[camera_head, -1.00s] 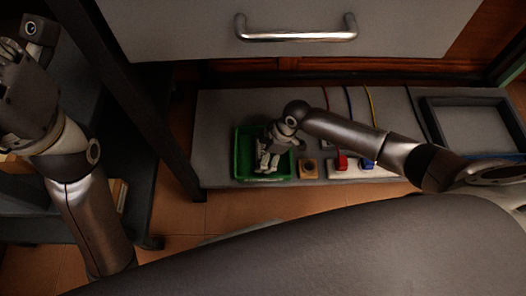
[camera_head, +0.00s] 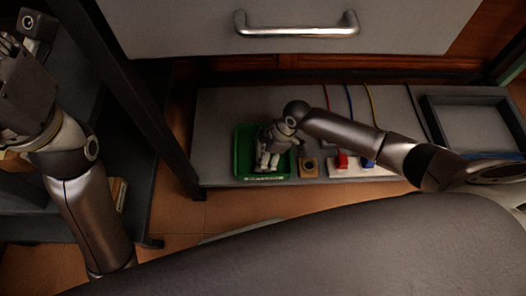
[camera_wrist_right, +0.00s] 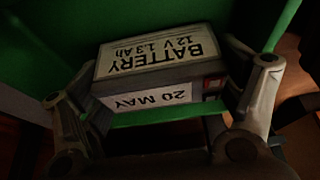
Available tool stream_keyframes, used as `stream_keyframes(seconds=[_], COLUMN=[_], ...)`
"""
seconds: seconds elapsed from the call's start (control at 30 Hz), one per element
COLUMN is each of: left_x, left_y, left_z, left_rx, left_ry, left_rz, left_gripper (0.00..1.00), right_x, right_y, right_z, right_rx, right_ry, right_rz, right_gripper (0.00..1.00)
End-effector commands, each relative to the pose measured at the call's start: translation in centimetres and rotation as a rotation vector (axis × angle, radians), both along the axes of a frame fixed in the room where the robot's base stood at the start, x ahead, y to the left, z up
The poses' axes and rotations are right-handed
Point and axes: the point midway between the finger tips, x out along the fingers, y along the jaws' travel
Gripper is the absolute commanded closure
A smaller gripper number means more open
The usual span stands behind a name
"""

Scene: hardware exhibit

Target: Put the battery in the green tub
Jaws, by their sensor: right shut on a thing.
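The green tub (camera_head: 243,150) sits on the grey low shelf, left of its middle. My right gripper (camera_head: 268,160) points down at the tub, over its inside in the head view. In the right wrist view my right gripper (camera_wrist_right: 160,92) is shut on the battery (camera_wrist_right: 155,65), a dark box with white labels reading "BATTERY 12 V 1.3 Ah" and "20 MAY". Green tub walls (camera_wrist_right: 35,65) show behind the battery, and a green edge crosses its lower front. I cannot tell whether the battery touches the tub floor. My left gripper (camera_head: 22,95) is partly cut off at the left edge.
Right of the tub are a small wooden block (camera_head: 308,167) and a pale strip with red (camera_head: 342,161) and blue parts. Several cables run behind. An empty dark tray (camera_head: 470,125) lies at the right. A drawer (camera_head: 295,45) with a metal handle overhangs the back.

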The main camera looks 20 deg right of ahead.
Motion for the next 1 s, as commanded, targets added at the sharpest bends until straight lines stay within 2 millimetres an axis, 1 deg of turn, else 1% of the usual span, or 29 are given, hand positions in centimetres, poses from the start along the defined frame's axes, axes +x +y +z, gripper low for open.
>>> stream_keyframes(seconds=[0.13, 0.17, 0.2, 0.27, 0.67, 0.77, 1.0], left_x=[-0.1, -0.1, -0.2, -0.2, -0.3, -0.2, -0.2], left_y=[0.0, 0.0, 0.0, 0.0, 0.1, 0.1, 0.1], left_z=[0.2, 0.2, 0.3, 0.4, 0.3, 0.7, 3.5], left_rx=[0.000, 0.001, 0.001, 0.000, -0.003, -0.003, -0.002], left_ry=[-0.006, -0.009, -0.011, -0.014, -0.010, -0.010, -0.010], left_rz=[0.001, 0.000, 0.001, 0.001, 0.002, 0.001, 0.001], left_gripper=[0.68, 0.68, 0.68, 0.68, 0.68, 0.68, 0.68], right_x=[0.1, 0.1, 0.1, 0.1, -0.1, -0.1, 0.0], right_y=[0.1, 0.1, 0.1, 0.1, -0.1, -0.1, -0.1], right_z=[-0.1, -0.1, -0.1, -0.1, -0.1, 0.7, 4.8], right_rx=[0.002, 0.002, 0.002, 0.002, -0.001, -0.002, -0.001], right_ry=[-0.003, -0.003, -0.003, -0.003, 0.002, 0.001, 0.000], right_rz=[0.000, 0.000, 0.000, -0.001, 0.001, 0.000, 0.000], right_gripper=[0.58, 0.12, 0.07, 0.00, 0.00, 0.00, 0.00])
